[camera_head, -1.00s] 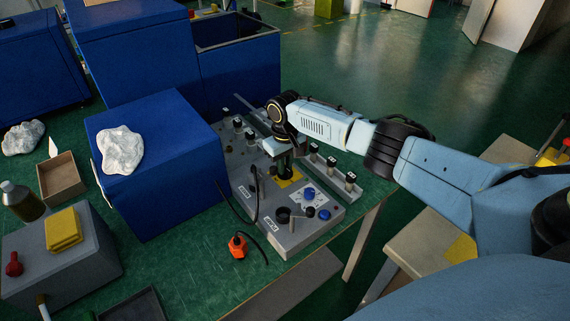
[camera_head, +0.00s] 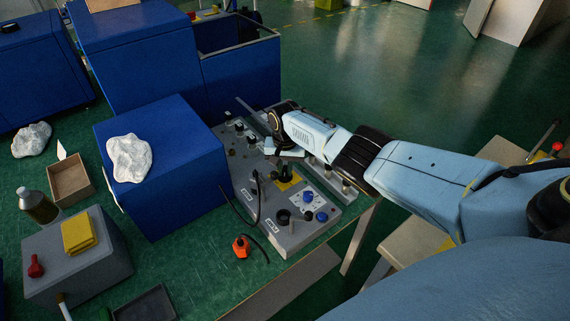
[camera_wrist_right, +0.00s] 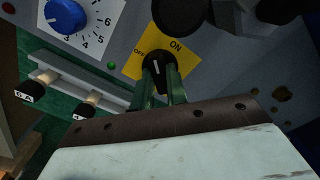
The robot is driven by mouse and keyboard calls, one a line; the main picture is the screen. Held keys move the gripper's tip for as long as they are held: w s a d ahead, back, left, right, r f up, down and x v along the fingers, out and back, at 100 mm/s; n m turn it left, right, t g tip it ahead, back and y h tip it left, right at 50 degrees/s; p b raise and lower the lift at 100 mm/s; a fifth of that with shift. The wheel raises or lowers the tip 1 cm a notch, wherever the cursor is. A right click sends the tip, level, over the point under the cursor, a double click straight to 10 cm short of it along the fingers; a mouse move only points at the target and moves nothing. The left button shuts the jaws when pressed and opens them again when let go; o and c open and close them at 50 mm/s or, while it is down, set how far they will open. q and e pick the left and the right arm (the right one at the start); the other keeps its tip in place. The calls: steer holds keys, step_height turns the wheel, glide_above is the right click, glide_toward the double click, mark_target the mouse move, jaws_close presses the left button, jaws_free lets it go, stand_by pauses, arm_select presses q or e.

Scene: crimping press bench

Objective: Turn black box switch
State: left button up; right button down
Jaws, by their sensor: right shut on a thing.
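The black switch (camera_wrist_right: 158,62) is a rotary knob on a yellow plate (camera_wrist_right: 184,56) marked OFF on the left and ON on the right. Its white mark points up in the right wrist view, roughly between the two words. My right gripper (camera_wrist_right: 160,88) has its green fingers shut on the knob, one on each side. In the head view the right gripper (camera_head: 285,167) reaches down to the panel by the yellow plate (camera_head: 288,184), largely hiding the switch. My left gripper is not in view.
The grey control panel (camera_head: 290,240) also carries a blue dial (camera_head: 308,197) and other knobs. A blue box (camera_head: 175,190) stands close on its left. A black cable and an orange item (camera_head: 241,246) lie in front. Open floor is at the right.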

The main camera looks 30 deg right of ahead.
mark_target(285, 170)
steer(key=m+p, duration=0.1)
steer(key=m, duration=0.3)
steer(key=shift+m, duration=0.4)
steer(key=shift+m+p, duration=0.3)
steer(key=shift+m, duration=2.1)
steer(key=c, duration=1.4)
jaws_free()
step_height(285, 170, up, 13)
steer(key=p, duration=0.9)
steer(key=shift+r, duration=0.2)
